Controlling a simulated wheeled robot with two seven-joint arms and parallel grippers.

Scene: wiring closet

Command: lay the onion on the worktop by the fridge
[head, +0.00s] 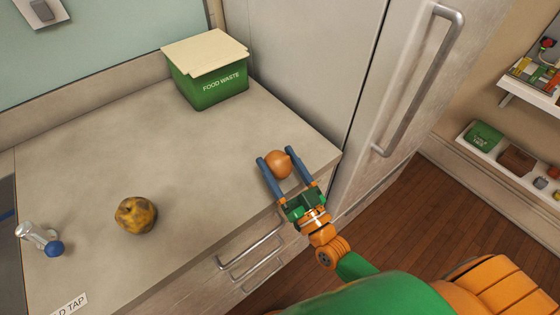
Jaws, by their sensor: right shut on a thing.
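The round orange-brown onion (279,164) is between the two blue fingers of my right gripper (276,157), which is shut on it. It is over the right end of the grey worktop (190,150), near the front edge and close to the fridge (310,60). I cannot tell whether the onion touches the worktop or is held just above it. My left gripper is not in view.
A green food waste bin (207,85) with a pale lid stands at the back. A brown-spotted yellow fruit (135,214) and a blue-and-clear item (40,238) are at left. The worktop's middle is clear. Drawer handles (250,250) are below its front edge.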

